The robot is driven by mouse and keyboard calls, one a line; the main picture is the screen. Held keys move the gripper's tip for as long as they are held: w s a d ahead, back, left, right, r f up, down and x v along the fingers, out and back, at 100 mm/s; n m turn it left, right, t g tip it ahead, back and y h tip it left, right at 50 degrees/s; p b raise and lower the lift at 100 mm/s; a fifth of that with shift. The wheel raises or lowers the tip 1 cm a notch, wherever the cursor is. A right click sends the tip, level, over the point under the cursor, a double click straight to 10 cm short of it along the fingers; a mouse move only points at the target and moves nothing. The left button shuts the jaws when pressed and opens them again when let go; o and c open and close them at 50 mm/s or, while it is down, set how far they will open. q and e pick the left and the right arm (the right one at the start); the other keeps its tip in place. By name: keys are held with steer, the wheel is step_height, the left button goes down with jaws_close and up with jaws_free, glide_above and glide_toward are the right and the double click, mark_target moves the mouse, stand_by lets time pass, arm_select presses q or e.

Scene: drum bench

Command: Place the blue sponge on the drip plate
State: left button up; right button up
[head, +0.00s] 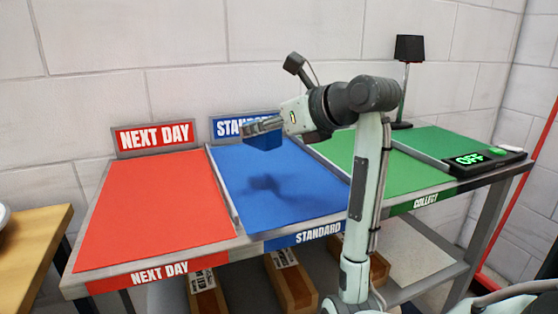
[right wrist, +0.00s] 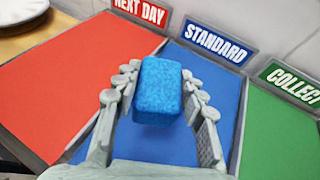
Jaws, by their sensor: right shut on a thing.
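My right gripper (head: 262,126) is shut on the blue sponge (head: 265,142) and holds it in the air above the blue STANDARD panel. A shadow lies on the panel below. In the right wrist view the sponge (right wrist: 159,90) sits between the two fingers of my right gripper (right wrist: 160,85). No plate clearly marked as the drip plate shows. A pale round dish (right wrist: 20,8) is partly seen at the top left of the right wrist view, and a pale rim (head: 3,217) shows at the head view's left edge. I cannot tell if it is the drip plate. My left gripper is not in view.
The table has a red NEXT DAY panel (head: 155,210), a blue STANDARD panel (head: 285,205) and a green COLLECT panel (head: 440,148), with signs behind. A wooden table (head: 35,240) is left. Boxes lie below.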

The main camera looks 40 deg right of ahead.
glide_above(291, 174)
steer(key=f, duration=0.5)
steer(key=shift+s+a, duration=0.1)
steer(key=shift+a, duration=0.1)
steer(key=shift+d+f, duration=0.15)
steer(key=shift+d, duration=0.05)
steer(key=shift+f, duration=1.95)
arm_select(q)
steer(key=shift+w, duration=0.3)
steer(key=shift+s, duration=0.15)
arm_select(e)
steer(key=shift+f, duration=0.1)
steer(key=o, duration=0.7)
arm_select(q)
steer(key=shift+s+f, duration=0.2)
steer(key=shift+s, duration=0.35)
arm_select(e)
steer(key=shift+o, duration=0.8)
